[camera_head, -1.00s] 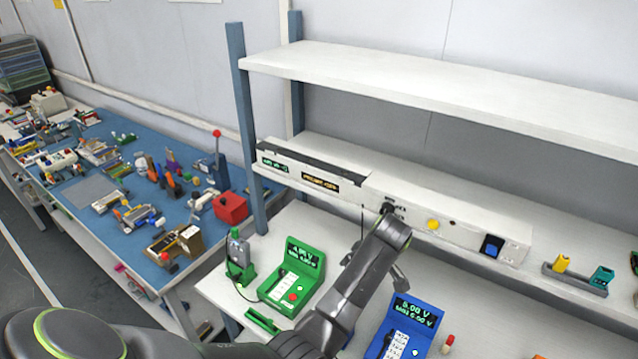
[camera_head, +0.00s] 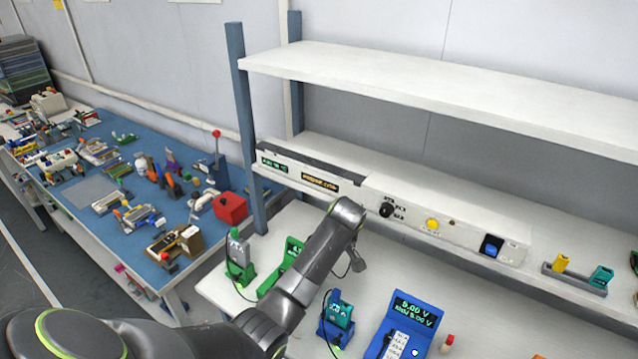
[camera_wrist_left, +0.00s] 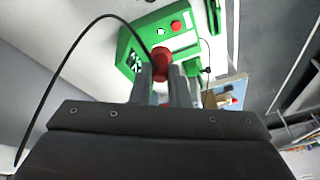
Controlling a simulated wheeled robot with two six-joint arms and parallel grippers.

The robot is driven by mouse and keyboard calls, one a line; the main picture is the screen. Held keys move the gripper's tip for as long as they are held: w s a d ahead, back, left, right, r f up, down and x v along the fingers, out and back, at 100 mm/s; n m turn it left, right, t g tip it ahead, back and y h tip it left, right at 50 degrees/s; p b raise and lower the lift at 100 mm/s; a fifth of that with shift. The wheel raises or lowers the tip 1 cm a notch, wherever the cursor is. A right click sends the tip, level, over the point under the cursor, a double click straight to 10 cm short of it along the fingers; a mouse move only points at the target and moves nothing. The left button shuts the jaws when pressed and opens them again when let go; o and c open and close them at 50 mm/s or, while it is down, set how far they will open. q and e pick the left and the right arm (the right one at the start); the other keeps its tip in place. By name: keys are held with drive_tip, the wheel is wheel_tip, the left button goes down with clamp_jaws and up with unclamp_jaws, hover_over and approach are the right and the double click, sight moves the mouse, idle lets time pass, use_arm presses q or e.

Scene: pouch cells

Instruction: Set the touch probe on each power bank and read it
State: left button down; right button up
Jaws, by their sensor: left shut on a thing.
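My left gripper (camera_wrist_left: 160,85) is shut on a red probe (camera_wrist_left: 162,62) with a black cable. In the wrist view it hangs over the green meter (camera_wrist_left: 130,50); contact cannot be told. In the head view my arm partly covers the green meter (camera_head: 293,248), and the fingertips are hidden. A grey-green power bank (camera_head: 237,250) stands upright in a green holder, left of that meter. A teal power bank (camera_head: 340,312) stands in a blue holder (camera_head: 334,332). The blue meter (camera_head: 418,312), right of it, has a lit display reading about 5.00 V. My right gripper is not in view.
A white shelf (camera_head: 450,90) overhangs the bench. A long panel (camera_head: 440,220) with a black knob and yellow and blue buttons runs along the back. A red-and-white piece (camera_head: 447,343) stands beside the blue meter. A cluttered blue table (camera_head: 95,190) is at left.

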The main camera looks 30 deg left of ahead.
use_arm(q)
drive_tip(key=w+a+b, duration=0.2)
drive_tip(key=a, duration=2.5)
drive_tip(key=shift+a, duration=0.25)
drive_tip(key=shift+f, duration=0.1)
drive_tip(key=shift+f+b, duration=1.6)
drive_tip(key=shift+f, duration=0.85)
drive_tip(key=shift+s+f, duration=0.15)
drive_tip(key=shift+f, duration=0.35)
